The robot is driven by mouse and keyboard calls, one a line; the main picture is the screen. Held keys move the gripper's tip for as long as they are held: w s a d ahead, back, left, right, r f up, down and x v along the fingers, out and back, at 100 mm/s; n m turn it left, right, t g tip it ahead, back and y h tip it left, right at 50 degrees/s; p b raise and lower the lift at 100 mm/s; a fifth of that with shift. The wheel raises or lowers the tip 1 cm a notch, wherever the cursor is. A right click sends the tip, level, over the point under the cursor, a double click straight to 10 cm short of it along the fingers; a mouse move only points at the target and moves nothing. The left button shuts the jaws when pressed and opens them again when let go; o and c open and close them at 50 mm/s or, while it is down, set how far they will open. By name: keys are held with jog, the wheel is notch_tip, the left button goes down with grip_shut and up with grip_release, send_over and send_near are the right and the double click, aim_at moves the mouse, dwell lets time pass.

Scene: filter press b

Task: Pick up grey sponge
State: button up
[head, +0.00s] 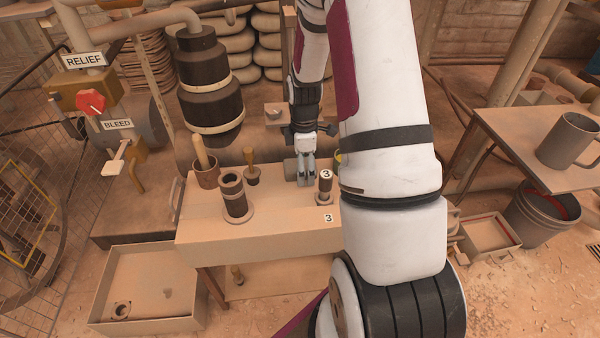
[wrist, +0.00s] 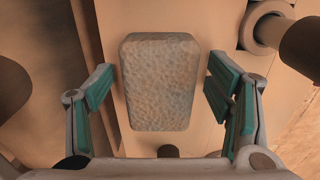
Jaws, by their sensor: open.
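The grey sponge (wrist: 160,82) is a rounded block with a pitted surface. In the wrist view it fills the middle, between the two green-padded fingers of my gripper (wrist: 160,92). Gaps show on both sides, so the fingers are apart from it. In the head view my gripper (head: 307,178) points down over the back right of the tan bench, and a grey patch of the sponge (head: 290,168) shows just left of the fingers. Its far side is hidden there. My gripper is open and empty.
On the bench (head: 280,240) stand a dark flanged cylinder (head: 235,196), a handled tool (head: 251,170), a cup (head: 206,172) and a dark-handled piece (head: 325,188) tagged 3, close right of my gripper. A crate (head: 150,325) sits lower left. A side table (head: 500,135) holds a mug (head: 567,141).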

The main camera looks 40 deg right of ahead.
jog(key=c, duration=1.2)
jog(key=shift+r, duration=0.1)
notch_tip(320, 180, up, 10)
jog(key=p, duration=0.4)
